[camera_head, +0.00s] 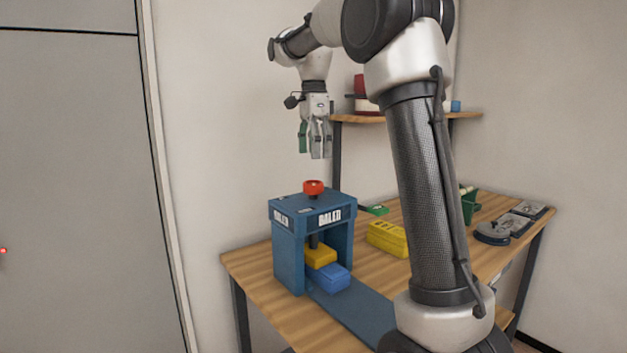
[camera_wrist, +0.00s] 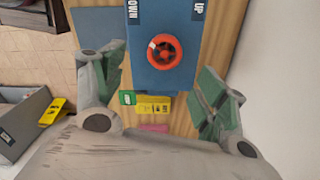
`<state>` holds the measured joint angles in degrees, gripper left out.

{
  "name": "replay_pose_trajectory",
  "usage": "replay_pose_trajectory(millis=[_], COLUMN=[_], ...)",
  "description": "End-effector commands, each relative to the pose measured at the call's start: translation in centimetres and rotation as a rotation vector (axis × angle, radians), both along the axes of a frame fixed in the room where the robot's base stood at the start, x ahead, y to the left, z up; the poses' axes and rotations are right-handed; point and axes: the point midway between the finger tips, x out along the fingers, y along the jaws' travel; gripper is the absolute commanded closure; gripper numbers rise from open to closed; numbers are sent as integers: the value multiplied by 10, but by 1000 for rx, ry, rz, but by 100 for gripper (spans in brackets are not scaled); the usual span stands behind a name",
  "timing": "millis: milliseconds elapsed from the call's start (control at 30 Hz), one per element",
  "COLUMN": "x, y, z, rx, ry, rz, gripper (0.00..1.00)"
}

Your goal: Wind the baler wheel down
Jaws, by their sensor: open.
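The blue baler (camera_head: 284,245) stands on the wooden workbench at its left end. Its red wheel (camera_head: 314,187) sits on top; in the wrist view the red wheel (camera_wrist: 164,51) shows from above with a pale mark on its rim, between labels reading "DOWN" and "UP". Inside the frame, a yellow press block (camera_head: 320,256) hangs on a dark screw over a blue block (camera_head: 331,278); whether they touch is unclear. My gripper (camera_head: 315,150) is open and empty, well above the wheel. Its green-padded fingers (camera_wrist: 165,100) are spread apart in the wrist view.
A yellow box (camera_head: 388,238) and a green item (camera_head: 375,210) lie right of the baler. Grey parts (camera_head: 510,225) and a green bin (camera_head: 468,207) stand farther right. A shelf (camera_head: 360,119) is on the wall behind my gripper. A grey door (camera_head: 75,180) is at left.

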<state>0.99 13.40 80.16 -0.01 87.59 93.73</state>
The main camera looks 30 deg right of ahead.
Motion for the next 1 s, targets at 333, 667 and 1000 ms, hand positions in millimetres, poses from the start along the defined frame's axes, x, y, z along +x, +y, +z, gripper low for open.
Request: replay_pose_trajectory(millis=[333,667,1000], x=[2,5,4], y=[0,0,0], z=[-11,-13,-49], rx=[18,17,21], ry=[-6,-15,-12], rz=[1089,1754,1814], gripper=[28,28,28])
